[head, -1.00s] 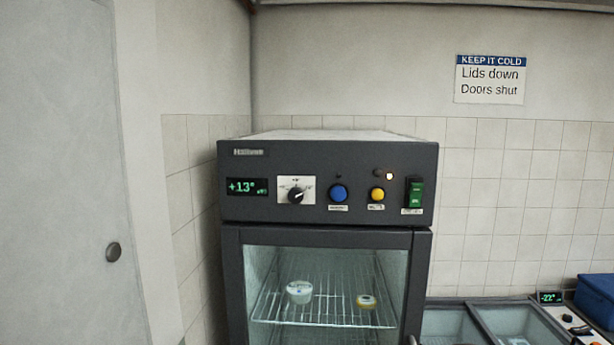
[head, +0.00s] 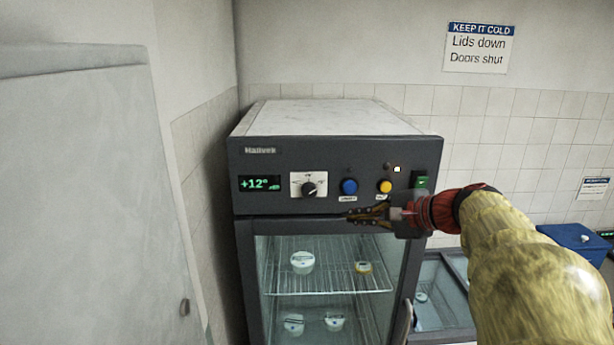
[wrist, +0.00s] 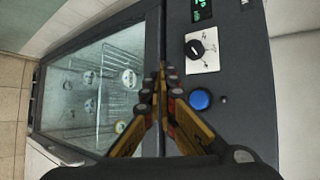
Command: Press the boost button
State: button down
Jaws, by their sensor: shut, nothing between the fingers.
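The dark control panel (head: 280,190) of the glass-door fridge carries a blue button (head: 349,187) and a yellow button (head: 385,186). The small labels under both are too blurred to read, so I cannot tell which is boost. A small lamp (head: 397,169) above right of the yellow button is lit. My gripper (head: 350,215) is shut and empty, its tips just below the blue button in the head view. In the wrist view my gripper (wrist: 162,72) lies left of the blue button (wrist: 201,99) and the dial; the yellow button is not visible there.
A dial (head: 309,188) and a green display (head: 260,184) reading +12° are left of the buttons. A green switch (head: 418,180) is at the right. Below is the glass door (head: 330,270) with tubs inside. A blue box (head: 578,238) stands at right.

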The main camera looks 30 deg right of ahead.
aim_at(351, 192)
jog(key=shift+w+d+r, duration=0.2)
jog(key=shift+d+r, duration=0.2)
jog(key=shift+r, duration=0.15)
jog(key=shift+w+d+p, duration=0.4)
jog(key=shift+w+d, duration=0.35)
jog(key=shift+w, duration=0.5)
jog(key=shift+w+d+p, duration=0.4)
jog(key=shift+w+d, duration=0.4)
jog(key=shift+w, duration=0.45)
jog(key=shift+w+d+p, duration=0.4)
jog(key=shift+w+d, duration=0.35)
jog(key=shift+w, duration=0.5)
jog(key=shift+w+d, duration=0.2)
jog(key=shift+w, duration=0.15)
